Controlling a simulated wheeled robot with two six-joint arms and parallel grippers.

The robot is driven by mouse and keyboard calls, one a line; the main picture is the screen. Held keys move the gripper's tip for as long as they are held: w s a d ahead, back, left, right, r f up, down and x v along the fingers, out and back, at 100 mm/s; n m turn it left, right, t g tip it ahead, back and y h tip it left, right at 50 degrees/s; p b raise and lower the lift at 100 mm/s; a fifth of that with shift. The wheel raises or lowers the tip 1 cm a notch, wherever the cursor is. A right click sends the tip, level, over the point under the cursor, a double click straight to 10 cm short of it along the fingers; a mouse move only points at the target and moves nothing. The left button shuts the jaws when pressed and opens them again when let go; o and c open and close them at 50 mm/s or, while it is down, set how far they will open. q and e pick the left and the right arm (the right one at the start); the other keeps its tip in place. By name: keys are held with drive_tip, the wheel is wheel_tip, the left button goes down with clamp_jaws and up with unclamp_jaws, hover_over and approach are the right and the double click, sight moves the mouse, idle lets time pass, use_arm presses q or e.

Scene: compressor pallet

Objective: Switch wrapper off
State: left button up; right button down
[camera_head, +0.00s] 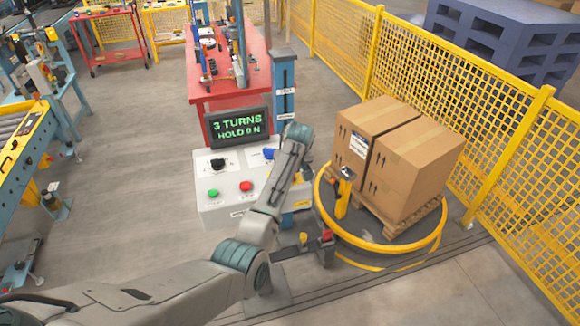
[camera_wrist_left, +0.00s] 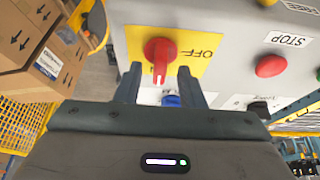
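The wrapper control box (camera_head: 216,199) carries a screen (camera_head: 238,127) reading "3 TURNS" and "HOLD 0 N". A red rotary switch (camera_wrist_left: 160,56) sits on a yellow plate (camera_wrist_left: 197,62) marked OFF in the left wrist view. Its handle points down the picture, toward my gripper; the OFF lettering is to its right. My left gripper (camera_wrist_left: 159,78) is open and empty, its fingertips short of the knob and one to each side of it. In the head view my arm reaches to the box's right side, and the fingers are hidden there. My right gripper is not in view.
A red STOP button (camera_wrist_left: 271,66) and a blue part (camera_wrist_left: 171,100) are near the switch. The turntable's yellow ring (camera_head: 378,244) stands right of the box, with cartons (camera_head: 415,165) on a pallet. Yellow mesh fencing (camera_head: 490,115) runs behind. Floor left of the box is clear.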

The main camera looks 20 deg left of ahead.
use_arm(q)
drive_tip(key=shift+x, duration=0.8)
drive_tip(key=shift+c, duration=0.3)
clamp_jaws()
